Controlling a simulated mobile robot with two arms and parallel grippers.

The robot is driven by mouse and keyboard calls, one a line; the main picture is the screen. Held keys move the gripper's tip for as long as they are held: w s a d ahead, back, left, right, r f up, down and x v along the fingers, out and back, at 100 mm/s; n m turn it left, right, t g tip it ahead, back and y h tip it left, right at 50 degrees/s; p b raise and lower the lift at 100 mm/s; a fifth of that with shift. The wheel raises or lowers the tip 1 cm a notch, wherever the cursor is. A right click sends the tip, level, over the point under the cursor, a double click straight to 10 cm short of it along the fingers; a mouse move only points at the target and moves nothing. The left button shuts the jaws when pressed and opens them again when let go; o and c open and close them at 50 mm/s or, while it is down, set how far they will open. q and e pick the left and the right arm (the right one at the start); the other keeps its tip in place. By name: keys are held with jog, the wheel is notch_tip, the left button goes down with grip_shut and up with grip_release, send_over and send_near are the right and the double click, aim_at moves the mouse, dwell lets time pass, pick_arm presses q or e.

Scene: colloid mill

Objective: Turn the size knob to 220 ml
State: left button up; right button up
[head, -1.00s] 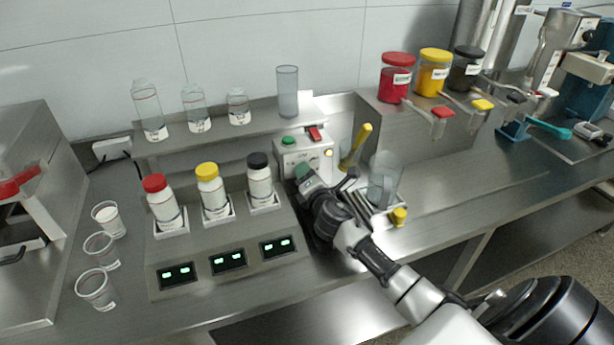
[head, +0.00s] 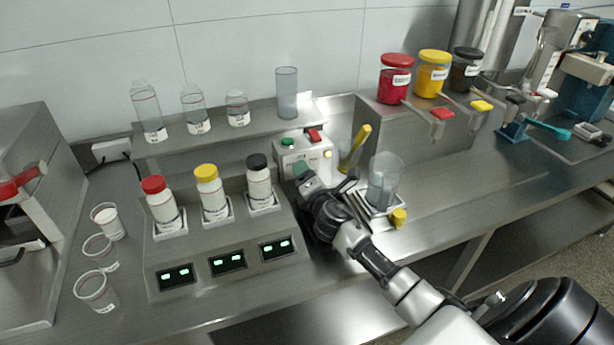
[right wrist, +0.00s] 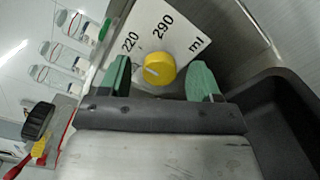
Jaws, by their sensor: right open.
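The size knob (right wrist: 159,68) is yellow and round with a white pointer mark, seen in the right wrist view. It sits on a white panel (right wrist: 183,33) printed 220, 290 and ml. The pointer mark lies toward the knob's left side in that picture. My right gripper (right wrist: 162,82) is open, its two green fingertips on either side of the knob, with visible gaps. In the head view my right gripper (head: 304,171) is at the front of the white dosing machine (head: 306,152), hiding the lower part of its face. My left gripper is not in view.
A bottle stand (head: 229,245) with several capped bottles is left of my right gripper. A clear beaker (head: 385,182) and a yellow-handled tool (head: 356,145) stand close on its right. A shelf (head: 225,137) with glassware is behind. The counter farther right (head: 470,190) is clear.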

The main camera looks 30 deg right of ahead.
jog(key=v, duration=0.7)
jog(key=shift+s, duration=0.3)
